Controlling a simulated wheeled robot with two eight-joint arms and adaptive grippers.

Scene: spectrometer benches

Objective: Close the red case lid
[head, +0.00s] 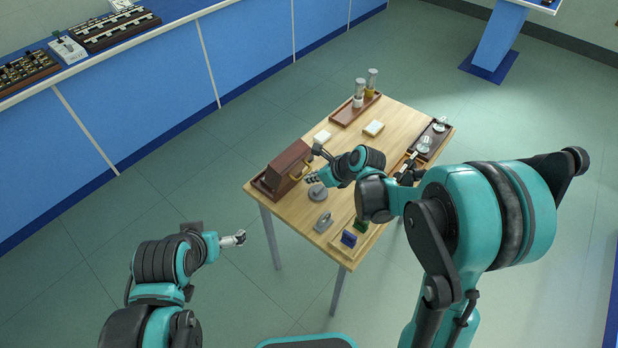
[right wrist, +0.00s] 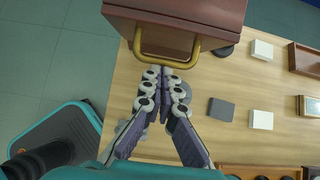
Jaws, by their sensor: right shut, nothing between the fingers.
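The red case (head: 286,167) is a dark red-brown box with a brass handle (head: 301,171) on its front, at the left end of the wooden table. I cannot tell how far its lid is open. In the right wrist view the case (right wrist: 185,12) fills the top and its handle (right wrist: 166,53) hangs toward my fingers. My right gripper (head: 309,181) is shut and empty, its tips (right wrist: 162,73) just short of the handle or touching it. My left gripper (head: 240,238) is off the table's left side, away from the case; its finger state is unclear.
The table (head: 352,160) also bears a round grey weight (head: 318,192), a blue block (head: 348,239), white blocks, and a tray with two vials (head: 350,112). A dark tray with glassware (head: 437,131) is at the right edge. A blue bench (head: 140,105) stands behind; floor between is free.

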